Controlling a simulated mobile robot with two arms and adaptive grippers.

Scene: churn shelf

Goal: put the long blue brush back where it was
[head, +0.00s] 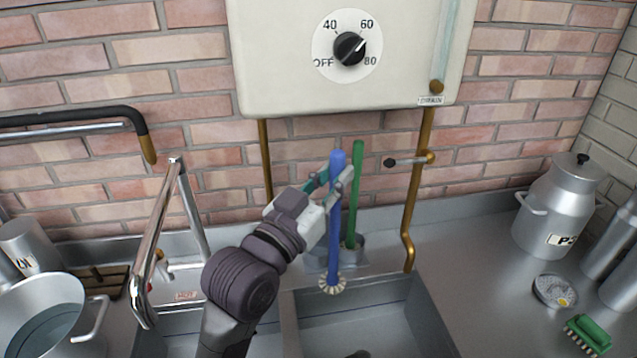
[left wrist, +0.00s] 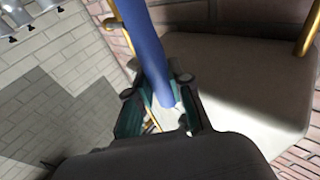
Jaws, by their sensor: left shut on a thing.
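The long blue brush (head: 334,225) is upright in the head view, with its pale round bristle head (head: 332,284) at the bottom, over the back rim of the sink. My left gripper (head: 338,183) is shut on the upper part of its handle. The blue handle also shows between the fingers in the left wrist view (left wrist: 147,45). A long green brush (head: 355,195) stands just to the right, its lower end in a grey metal holder (head: 352,252) on the ledge behind the sink. The blue brush partly hides this holder. My right gripper is not in view.
A white heater box (head: 290,60) with a dial hangs above, with brass pipes (head: 417,190) below it. A steel tap (head: 165,230) stands left of my arm. A milk can (head: 556,210), a round scourer (head: 553,290) and a green scrubbing brush (head: 588,334) are at the right.

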